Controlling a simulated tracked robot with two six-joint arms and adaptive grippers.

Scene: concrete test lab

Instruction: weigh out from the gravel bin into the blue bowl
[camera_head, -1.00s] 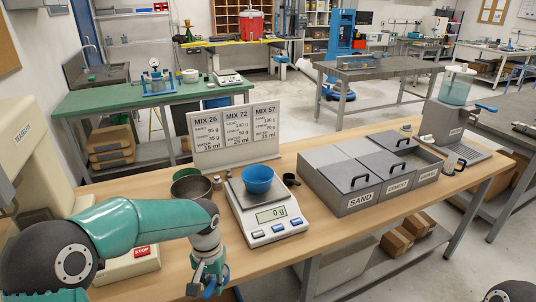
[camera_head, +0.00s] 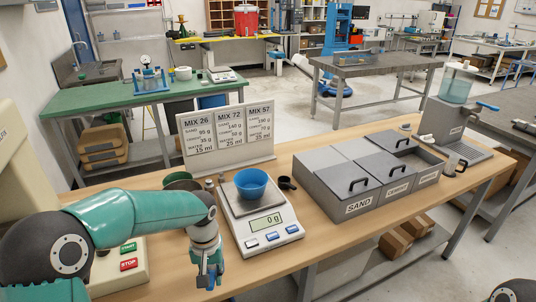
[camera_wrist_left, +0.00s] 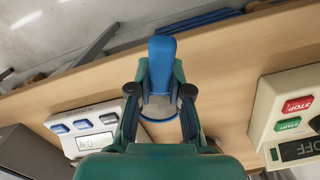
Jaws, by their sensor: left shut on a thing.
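The blue bowl (camera_head: 251,184) sits upright on the pan of the white scale (camera_head: 264,222), whose display reads 0 g. The grey bin unit (camera_head: 330,193) stands right of it. The sand and cement compartments have lids closed; the right compartment (camera_head: 423,160), its label too small to read, is open, its lid set back. Its contents are not clear. My left gripper (camera_head: 208,280) is low over the table's front edge, left of the scale, shut on a blue object (camera_wrist_left: 161,65), partly hidden by the fingers. My right gripper is out of view.
A small black cup (camera_head: 286,183) stands right of the bowl. A mix sign (camera_head: 226,135) stands behind the scale. A control box with START and STOP buttons (camera_head: 128,265) is left of my gripper. A water dispenser (camera_head: 457,85) is at far right. Bare table lies before the bins.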

